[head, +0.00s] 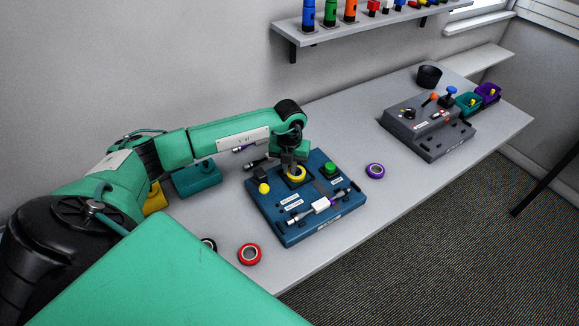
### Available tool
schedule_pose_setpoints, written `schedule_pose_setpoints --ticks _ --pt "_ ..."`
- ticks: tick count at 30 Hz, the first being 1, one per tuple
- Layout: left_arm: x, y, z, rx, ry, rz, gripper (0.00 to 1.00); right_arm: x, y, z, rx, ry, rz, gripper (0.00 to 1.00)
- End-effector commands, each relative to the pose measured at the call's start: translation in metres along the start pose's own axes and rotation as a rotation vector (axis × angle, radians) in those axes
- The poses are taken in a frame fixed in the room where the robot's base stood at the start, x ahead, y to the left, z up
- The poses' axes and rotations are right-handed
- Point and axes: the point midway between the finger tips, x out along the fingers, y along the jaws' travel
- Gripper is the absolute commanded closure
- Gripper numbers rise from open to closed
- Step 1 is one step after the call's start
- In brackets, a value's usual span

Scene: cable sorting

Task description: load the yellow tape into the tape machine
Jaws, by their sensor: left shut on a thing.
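The yellow tape (297,176) is a small yellow ring at the upper middle of the blue tape machine (320,223). My left gripper (292,168) points down over the tape and is shut on it. The gripper partly hides the tape, so I cannot tell whether the tape is fully seated or slightly above the machine. My right gripper is not in view.
A grey machine (428,128), black cup (429,77) and small bins stand at the far right.

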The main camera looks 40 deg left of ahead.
Motion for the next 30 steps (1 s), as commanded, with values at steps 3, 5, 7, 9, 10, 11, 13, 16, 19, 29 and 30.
schedule_pose_setpoints --ticks 3,5,7,9,10,11,13,16,19,29,30 --pt "0.001 0.0 0.0 0.0 0.0 0.0 0.8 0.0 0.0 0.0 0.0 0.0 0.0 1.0" --pt "0.001 0.0 0.0 0.0 0.0 0.0 0.8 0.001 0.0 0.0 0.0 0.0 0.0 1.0" --pt "0.0 0.0 0.0 0.0 0.0 0.0 0.8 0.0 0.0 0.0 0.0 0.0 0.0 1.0" --pt "0.0 0.0 0.0 0.0 0.0 0.0 0.8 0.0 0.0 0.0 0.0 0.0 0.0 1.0" --pt "0.0 0.0 0.0 0.0 0.0 0.0 0.8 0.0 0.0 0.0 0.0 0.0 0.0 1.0" --pt "-0.001 0.0 0.0 0.0 0.0 0.0 0.8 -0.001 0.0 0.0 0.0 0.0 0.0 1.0" --pt "-0.005 0.0 0.0 -0.001 0.0 0.0 0.8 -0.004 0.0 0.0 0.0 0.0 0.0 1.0" --pt "-0.015 0.0 0.002 -0.001 -0.004 -0.001 0.8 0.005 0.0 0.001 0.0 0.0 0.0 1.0" --pt "-0.035 0.0 0.001 0.001 -0.005 -0.002 0.8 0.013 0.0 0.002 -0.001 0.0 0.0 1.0" --pt "-0.102 0.0 0.001 0.0 -0.003 -0.001 0.8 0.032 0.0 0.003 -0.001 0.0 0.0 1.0" --pt "-0.108 0.0 0.001 0.0 -0.003 -0.001 0.8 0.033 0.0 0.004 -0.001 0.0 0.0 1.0"
